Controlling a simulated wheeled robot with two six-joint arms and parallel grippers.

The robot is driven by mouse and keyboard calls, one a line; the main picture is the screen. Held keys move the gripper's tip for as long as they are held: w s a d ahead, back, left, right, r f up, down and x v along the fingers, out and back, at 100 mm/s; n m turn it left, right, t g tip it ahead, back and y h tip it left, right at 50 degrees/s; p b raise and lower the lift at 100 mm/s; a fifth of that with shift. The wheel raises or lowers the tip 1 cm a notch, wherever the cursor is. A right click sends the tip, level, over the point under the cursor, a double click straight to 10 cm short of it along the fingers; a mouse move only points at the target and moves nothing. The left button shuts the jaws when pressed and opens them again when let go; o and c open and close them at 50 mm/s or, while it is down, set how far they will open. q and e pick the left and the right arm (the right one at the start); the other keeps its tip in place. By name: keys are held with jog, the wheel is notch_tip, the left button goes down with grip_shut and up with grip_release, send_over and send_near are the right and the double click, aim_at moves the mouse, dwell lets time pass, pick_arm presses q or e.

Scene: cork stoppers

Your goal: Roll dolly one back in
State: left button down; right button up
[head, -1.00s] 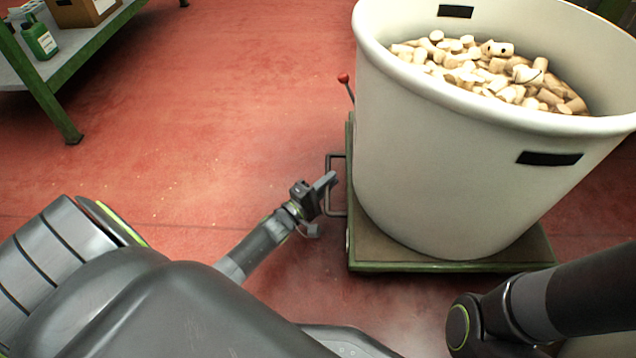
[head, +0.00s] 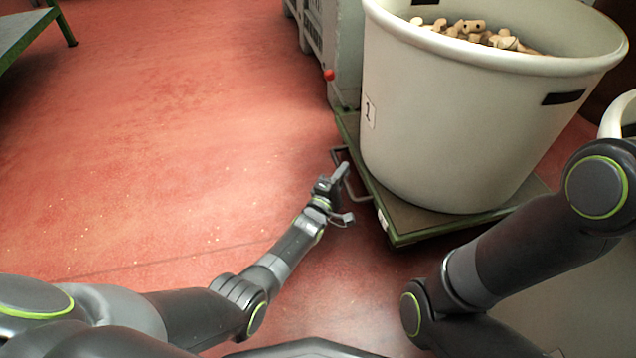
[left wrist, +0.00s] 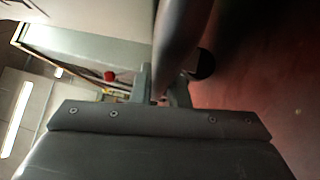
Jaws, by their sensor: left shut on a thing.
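Dolly one (head: 410,228) is a low green platform bearing a big white tub (head: 450,130) with a "1" label (head: 369,113). Cork stoppers (head: 478,32) lie in the tub. A grey loop handle (head: 362,197) sticks out from the dolly's left side. My left gripper (head: 345,193) is shut on this handle; in the left wrist view its fingers (left wrist: 163,90) close around a bar. A red-knobbed lever (head: 329,75) stands at the dolly's far left corner. My right arm crosses the right side, but its gripper is out of view.
A grey crate or cabinet (head: 345,50) stands close behind the dolly. Another white tub (head: 622,115) shows at the right edge. A green bench (head: 20,30) is at the far left. The red floor left of the dolly is clear.

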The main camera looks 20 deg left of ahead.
aim_at(359, 170)
pick_arm(q)
jog(key=w+d, duration=0.1)
jog(key=d, duration=0.1)
jog(key=w+d+b, duration=0.1)
jog(key=shift+w+d, duration=0.1)
jog(key=shift+d, duration=0.25)
jog(key=shift+w+d, duration=0.1)
jog(key=shift+r, duration=0.1)
jog(key=c, duration=1.4)
grip_release()
jog(key=shift+w+d, duration=0.1)
jog(key=shift+d, duration=0.1)
jog(key=shift+a, duration=0.1)
